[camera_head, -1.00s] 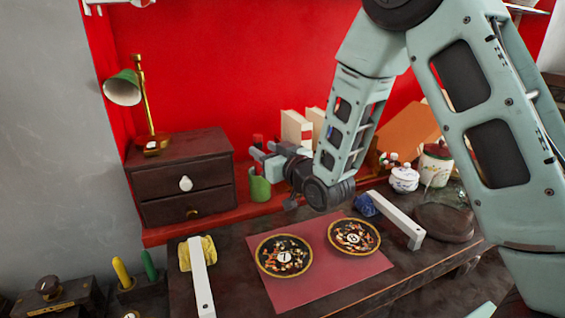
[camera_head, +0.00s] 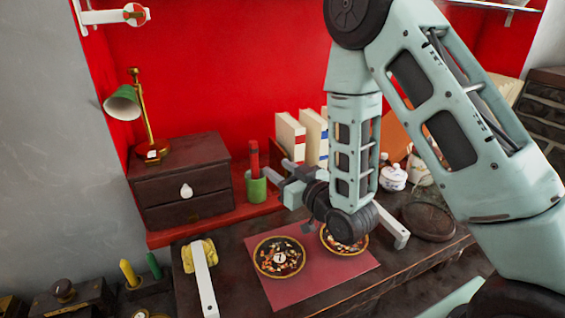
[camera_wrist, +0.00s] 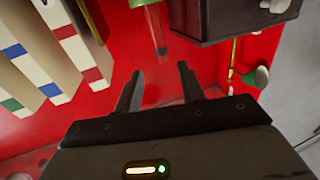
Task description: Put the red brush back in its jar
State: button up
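The red brush (camera_head: 253,158) stands upright in the green jar (camera_head: 256,190), its lower end hidden inside the jar. The jar stands on the red ledge to the right of the dark drawer chest. My gripper (camera_head: 279,169) is just right of the brush, with its two fingers spread and nothing between them. In the wrist view my gripper (camera_wrist: 160,70) is open and empty too. The jar (camera_wrist: 140,3) is cut off at the top edge there, and the brush (camera_wrist: 158,38) points down from it, beyond and apart from my fingertips.
White books (camera_head: 290,138) stand close behind my gripper. The dark drawer chest (camera_head: 165,207) with a green lamp (camera_head: 123,102) is left of the jar. Two bowls (camera_head: 280,257) rest on a red mat (camera_head: 320,288) in front. Lidded pots (camera_head: 392,178) stand at the right.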

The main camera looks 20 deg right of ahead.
jog(key=shift+s, duration=0.1)
jog(key=s+a+f+n+g, duration=0.1)
jog(key=s+a+n+g, duration=0.1)
jog(key=s+a+g, duration=0.7)
jog(key=s+r+n+g+h, duration=0.2)
jog(key=s+g, duration=0.6)
jog(key=s, duration=1.2)
notch_tip(320, 180, up, 2)
jog(key=shift+s+a+r+n+h, duration=0.1)
jog(key=shift+s+a+n+h, duration=0.15)
jog(key=shift+h, duration=0.75)
